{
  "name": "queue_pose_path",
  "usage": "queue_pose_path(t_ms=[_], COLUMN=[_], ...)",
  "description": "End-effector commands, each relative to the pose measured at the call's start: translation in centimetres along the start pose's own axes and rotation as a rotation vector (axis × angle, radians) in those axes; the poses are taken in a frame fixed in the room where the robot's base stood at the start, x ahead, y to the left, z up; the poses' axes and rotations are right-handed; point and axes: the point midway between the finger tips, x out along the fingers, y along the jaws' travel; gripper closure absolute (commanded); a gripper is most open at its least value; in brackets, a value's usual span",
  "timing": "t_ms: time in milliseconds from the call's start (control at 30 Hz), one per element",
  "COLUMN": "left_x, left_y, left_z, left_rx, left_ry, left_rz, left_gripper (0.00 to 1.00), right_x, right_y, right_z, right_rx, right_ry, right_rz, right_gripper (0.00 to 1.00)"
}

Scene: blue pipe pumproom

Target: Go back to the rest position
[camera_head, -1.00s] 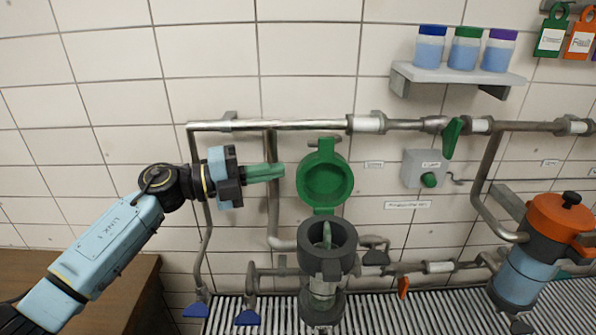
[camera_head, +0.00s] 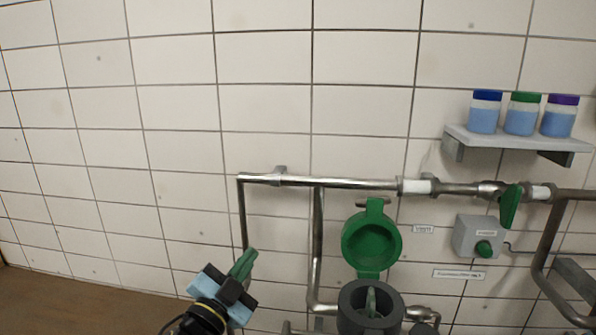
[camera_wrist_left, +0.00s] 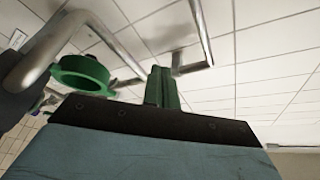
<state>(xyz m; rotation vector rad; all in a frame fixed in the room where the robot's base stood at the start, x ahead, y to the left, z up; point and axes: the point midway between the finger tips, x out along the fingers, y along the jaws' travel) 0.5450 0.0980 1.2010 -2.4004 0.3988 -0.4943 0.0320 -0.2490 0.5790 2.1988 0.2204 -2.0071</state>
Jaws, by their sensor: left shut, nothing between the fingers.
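My left gripper (camera_head: 243,264) is at the bottom of the head view, left of the pipework. Its green fingers are together with nothing between them, pointing up and slightly right. In the left wrist view its fingers (camera_wrist_left: 162,88) also show closed and empty. It is apart from the green lid (camera_head: 371,243), which stands open above the dark grey round housing (camera_head: 352,312). The green lid also shows in the left wrist view (camera_wrist_left: 82,74). My right gripper is not in view.
A steel pipe (camera_head: 340,183) runs along the tiled wall. A shelf (camera_head: 515,140) holds three blue jars. The tiled wall at left is bare above a brown surface (camera_head: 70,301).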

Motion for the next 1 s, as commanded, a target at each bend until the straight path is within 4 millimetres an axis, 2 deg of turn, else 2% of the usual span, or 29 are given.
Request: queue_pose_path(t_ms=[100, 167, 200, 267, 300, 367, 400, 500, 700, 933, 1000], left_x=[-5.0, -8.0, -10.2, -13.7, -16.2, -19.7, -21.8, -26.3, -33.4, -40.3, -39.9], left_y=[1.1, 1.9, 2.6, 3.7, 4.5, 5.6, 6.2, 7.6, 9.4, 10.7, 12.1], left_z=[4.5, 6.5, 7.7, 9.3, 10.1, 10.8, 11.1, 11.2, 10.1, 7.7, 9.7], left_rx=[-0.158, -0.233, -0.279, -0.347, -0.39, -0.445, -0.476, -0.538, -0.624, -0.695, -0.689], left_ry=[-0.281, -0.427, -0.523, -0.67, -0.763, -0.893, -0.966, -1.119, -1.346, -1.557, -1.553], left_rz=[-0.028, -0.028, -0.023, -0.006, 0.008, 0.036, 0.056, 0.103, 0.197, 0.307, 0.306], left_gripper=[1.0, 1.0, 1.0, 1.0, 1.0, 1.0, 1.0, 1.0, 1.0, 1.0, 1.0], right_x=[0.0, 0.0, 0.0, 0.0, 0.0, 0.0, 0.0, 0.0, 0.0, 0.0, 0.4], right_y=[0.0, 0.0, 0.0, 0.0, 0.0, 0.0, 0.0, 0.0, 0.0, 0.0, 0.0], right_z=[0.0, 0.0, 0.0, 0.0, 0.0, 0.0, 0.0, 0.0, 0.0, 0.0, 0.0], right_rx=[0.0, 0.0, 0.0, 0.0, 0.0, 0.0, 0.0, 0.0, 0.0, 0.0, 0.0], right_ry=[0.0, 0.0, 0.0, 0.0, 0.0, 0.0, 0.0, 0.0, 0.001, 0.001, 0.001], right_rz=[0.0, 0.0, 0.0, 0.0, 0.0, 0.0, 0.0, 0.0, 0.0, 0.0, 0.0], right_gripper=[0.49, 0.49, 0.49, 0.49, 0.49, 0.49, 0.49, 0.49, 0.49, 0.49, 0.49])
